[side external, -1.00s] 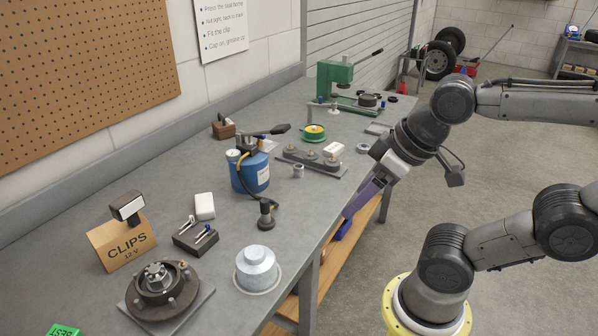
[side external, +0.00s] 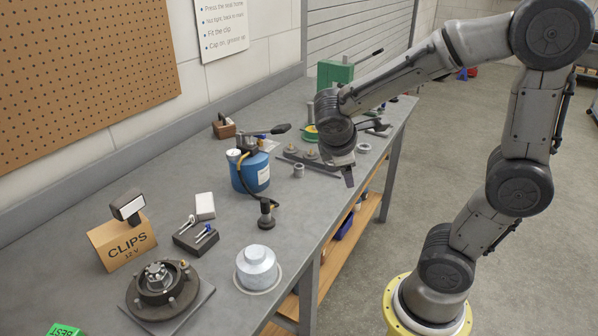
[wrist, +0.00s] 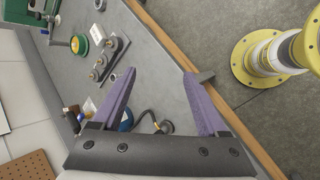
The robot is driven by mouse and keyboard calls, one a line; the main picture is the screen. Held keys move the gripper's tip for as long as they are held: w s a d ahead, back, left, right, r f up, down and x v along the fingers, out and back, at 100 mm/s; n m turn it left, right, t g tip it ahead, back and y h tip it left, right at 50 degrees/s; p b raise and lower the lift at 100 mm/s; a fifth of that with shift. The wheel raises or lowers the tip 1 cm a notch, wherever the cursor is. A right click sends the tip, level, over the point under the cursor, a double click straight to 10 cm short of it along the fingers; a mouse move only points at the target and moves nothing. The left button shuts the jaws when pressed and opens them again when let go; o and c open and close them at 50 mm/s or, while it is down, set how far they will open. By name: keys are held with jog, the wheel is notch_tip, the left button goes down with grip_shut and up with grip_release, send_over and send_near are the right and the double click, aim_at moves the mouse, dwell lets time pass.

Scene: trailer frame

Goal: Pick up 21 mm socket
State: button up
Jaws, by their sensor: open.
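My gripper (side external: 348,178) is open and empty, above the bench's front edge with its fingers pointing down. The wrist view shows its two purple fingers (wrist: 160,82) spread wide with bench between them. A small grey metal cylinder (side external: 299,171), which looks like a socket, stands on the bench left of my gripper. A short grey ring-like piece (side external: 363,148) lies farther back, near the front edge. I cannot read any size marks, so I cannot tell which is the 21 mm socket.
A blue canister (side external: 252,172) with a hose and black fitting (side external: 265,212) stands left of my gripper. A silver cap (side external: 257,268), a hub (side external: 158,285) and a CLIPS box (side external: 122,241) are nearer the camera. A green press (side external: 334,74) stands at the far end.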

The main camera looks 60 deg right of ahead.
jog(key=w+d+f+n+h, duration=0.45)
jog(key=w+n, duration=0.25)
jog(key=w, duration=0.2)
jog(key=n+t, duration=0.4)
jog(key=n, duration=0.4)
send_near(299, 166)
jog(key=shift+h, duration=0.55)
jog(key=d+f, duration=0.1)
jog(key=w+d+f, duration=0.1)
jog(key=d, duration=0.1)
jog(key=shift+w+f, duration=0.1)
jog(key=shift+f, duration=0.25)
jog(key=shift+r+x, duration=0.2)
jog(key=shift+x, duration=2.8)
jog(key=shift+w, duration=0.1)
grip_shut()
